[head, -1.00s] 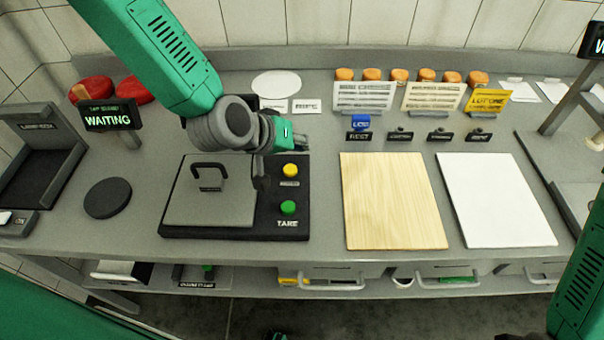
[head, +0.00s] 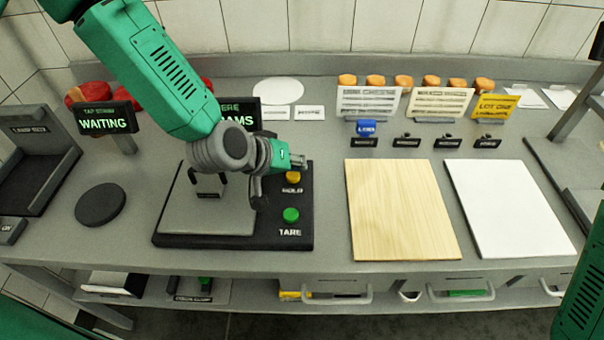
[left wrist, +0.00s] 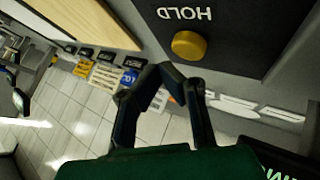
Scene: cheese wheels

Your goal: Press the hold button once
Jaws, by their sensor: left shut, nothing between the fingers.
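The yellow hold button (head: 292,177) sits on the black panel of the scale (head: 240,241), above the green TARE button (head: 291,215). In the left wrist view the hold button (left wrist: 189,45) shows whole, with the HOLD label beside it. My left gripper (head: 280,178) is over the scale, just left of the hold button in the head view and partly in front of it. In the left wrist view its fingers (left wrist: 165,80) meet at the tips with nothing between them, close to the button. Whether they touch it I cannot tell. My right gripper is not in view.
A display (head: 240,114) behind the scale is partly hidden by my left arm. A WAITING sign (head: 104,119) stands at the left, near a black disc (head: 101,204). A wooden board (head: 400,210) and a white board (head: 508,207) lie to the right.

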